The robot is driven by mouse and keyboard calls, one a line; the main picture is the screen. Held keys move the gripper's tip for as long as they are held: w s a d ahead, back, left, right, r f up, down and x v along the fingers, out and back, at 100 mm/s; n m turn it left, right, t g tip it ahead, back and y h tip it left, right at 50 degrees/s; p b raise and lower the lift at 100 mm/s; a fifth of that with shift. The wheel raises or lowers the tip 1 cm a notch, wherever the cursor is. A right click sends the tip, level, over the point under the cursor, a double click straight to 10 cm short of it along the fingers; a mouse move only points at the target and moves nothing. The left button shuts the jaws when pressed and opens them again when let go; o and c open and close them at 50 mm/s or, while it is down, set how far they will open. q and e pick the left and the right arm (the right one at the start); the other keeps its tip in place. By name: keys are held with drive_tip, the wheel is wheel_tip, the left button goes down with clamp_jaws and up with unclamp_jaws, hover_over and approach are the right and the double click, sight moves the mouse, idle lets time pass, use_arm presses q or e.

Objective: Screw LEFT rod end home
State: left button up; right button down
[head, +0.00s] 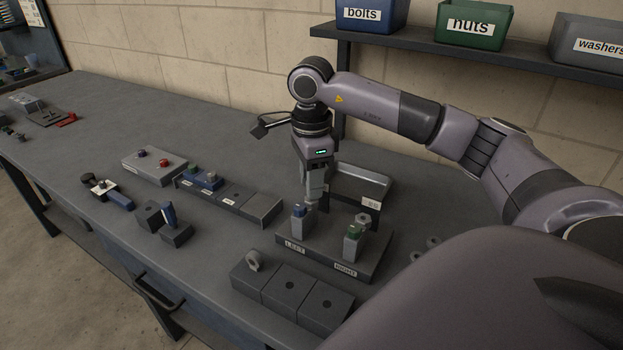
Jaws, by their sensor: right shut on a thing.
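The dark fixture base (322,262) stands on the bench with LEFT and RIGHT labels on its front. Its left post (299,224) has a blue collar near the top. Its right post (352,245) has a green collar, and a grey rod end (363,220) sits at its top. My right gripper (311,205) points down at the top of the left post, its fingers shut. The left rod end is hidden by the fingers, and I cannot tell how deep it sits. My left gripper is out of view.
A dark three-part block (290,290) stands in front, with a ring-ended part (252,261) in its left section. A tray (362,182) stands behind the fixture. A long rack (235,200) and a button box (154,167) lie left. Bins line the shelf (430,47) above.

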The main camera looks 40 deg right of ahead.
drive_tip(key=shift+r, duration=0.1)
drive_tip(key=n, duration=0.5)
drive_tip(key=shift+w, duration=0.1)
idle(0.4)
drive_tip(key=shift+n, duration=1.1)
drive_tip(key=n, duration=0.3)
drive_tip(key=shift+b, duration=0.35)
drive_tip(key=n, duration=0.3)
drive_tip(key=shift+n, duration=1.1)
